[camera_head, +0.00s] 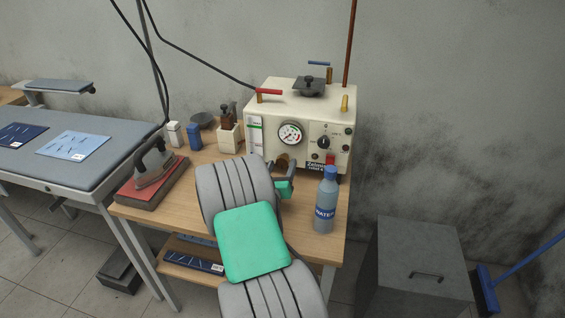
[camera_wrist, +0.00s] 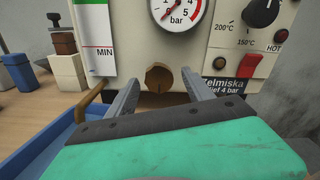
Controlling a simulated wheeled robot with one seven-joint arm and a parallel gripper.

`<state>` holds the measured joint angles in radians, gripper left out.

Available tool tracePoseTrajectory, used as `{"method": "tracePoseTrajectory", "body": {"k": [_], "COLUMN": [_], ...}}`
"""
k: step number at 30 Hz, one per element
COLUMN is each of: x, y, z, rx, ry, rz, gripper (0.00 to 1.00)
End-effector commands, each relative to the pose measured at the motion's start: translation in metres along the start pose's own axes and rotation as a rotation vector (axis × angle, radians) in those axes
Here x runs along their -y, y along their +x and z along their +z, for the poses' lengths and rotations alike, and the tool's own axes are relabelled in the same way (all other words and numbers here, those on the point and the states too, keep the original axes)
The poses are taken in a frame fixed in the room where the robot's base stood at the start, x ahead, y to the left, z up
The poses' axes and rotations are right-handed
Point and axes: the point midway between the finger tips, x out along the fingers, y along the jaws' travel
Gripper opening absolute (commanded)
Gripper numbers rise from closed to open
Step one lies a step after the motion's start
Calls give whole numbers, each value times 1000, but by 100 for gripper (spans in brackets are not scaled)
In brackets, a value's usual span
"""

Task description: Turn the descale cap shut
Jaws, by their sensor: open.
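The descale cap appears to be the round brass-brown knob (camera_wrist: 159,77) low on the front of the cream boiler box (camera_head: 262,120), below the pressure gauge (camera_head: 290,133). In the head view a brown part of the cap (camera_head: 282,160) shows just above my gripper. My gripper (camera_wrist: 161,91) is open, its grey fingers on either side of the cap in the wrist view. The fingers seem apart from the cap, but the depth gap is hard to tell. In the head view my gripper (camera_head: 282,172) is partly hidden by my arm.
A water bottle (camera_head: 326,200) stands close to the right of my gripper. An iron (camera_head: 154,163) rests on a red pad at left. A blue tray (camera_wrist: 50,125) lies at lower left in the wrist view. A red switch (camera_wrist: 249,65) is right of the cap.

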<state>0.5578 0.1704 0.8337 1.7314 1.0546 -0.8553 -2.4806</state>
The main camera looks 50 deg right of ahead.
Motion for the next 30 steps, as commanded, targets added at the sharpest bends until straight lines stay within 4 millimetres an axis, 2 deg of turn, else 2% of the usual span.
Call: {"method": "tracePoseTrajectory", "body": {"k": [4, 12, 30], "x": [0, 0, -1], "y": [16, 19, 18], "z": [0, 0, 0], "rx": [-1, 0, 0], "ry": [2, 2, 3], "rz": [-1, 1, 1], "gripper": [60, 60, 10]}}
